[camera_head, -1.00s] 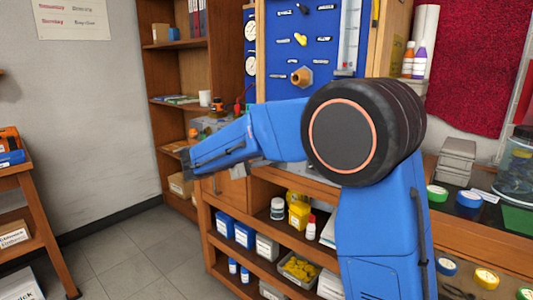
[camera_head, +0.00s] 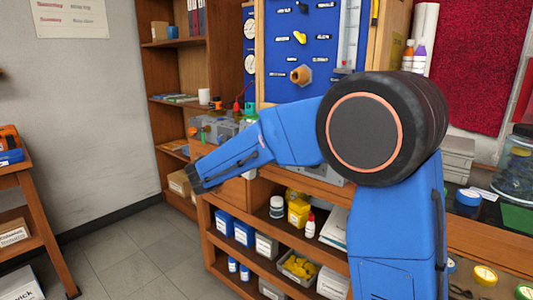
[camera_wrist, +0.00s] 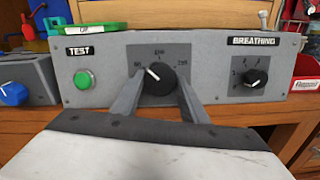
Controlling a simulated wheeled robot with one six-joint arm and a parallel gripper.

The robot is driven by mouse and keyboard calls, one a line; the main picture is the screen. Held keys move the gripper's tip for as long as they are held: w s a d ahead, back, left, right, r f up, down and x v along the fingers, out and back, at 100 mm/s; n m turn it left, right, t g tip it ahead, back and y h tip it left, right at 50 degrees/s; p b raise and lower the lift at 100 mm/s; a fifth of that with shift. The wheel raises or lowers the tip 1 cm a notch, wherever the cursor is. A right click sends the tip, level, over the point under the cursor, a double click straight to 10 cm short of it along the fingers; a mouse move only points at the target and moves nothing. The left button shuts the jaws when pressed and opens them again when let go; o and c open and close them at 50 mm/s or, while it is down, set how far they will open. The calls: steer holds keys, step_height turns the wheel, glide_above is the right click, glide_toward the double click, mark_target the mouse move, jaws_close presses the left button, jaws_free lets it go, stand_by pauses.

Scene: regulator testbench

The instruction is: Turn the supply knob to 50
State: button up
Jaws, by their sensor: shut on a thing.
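The black round knob (camera_wrist: 161,78) sits in the middle of a grey front panel (camera_wrist: 215,60) in the wrist view. A scale with numbers at its left, top and right surrounds it. Its white pointer line tilts up and left, toward the left number, which looks like 50. No name label for this knob is visible. My gripper (camera_wrist: 158,84) is shut on the knob, with one finger at its left and one at its right. In the head view my blue arm hides the gripper and knob.
Left of the knob are a TEST label and green button (camera_wrist: 83,80). A smaller BREATHING knob (camera_wrist: 256,77) is at the right. A separate grey box with a blue knob (camera_wrist: 13,93) stands at the far left. A green tray (camera_wrist: 88,29) lies on top.

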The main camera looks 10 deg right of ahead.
steer(key=shift+n, duration=1.4)
steer(key=shift+s+t+y, duration=0.1)
steer(key=shift+t+y, duration=0.2)
steer(key=shift+t, duration=0.1)
steer(key=o, duration=1.1)
steer(key=shift+f, duration=0.1)
steer(key=v, duration=1.7)
steer(key=shift+a, duration=0.2)
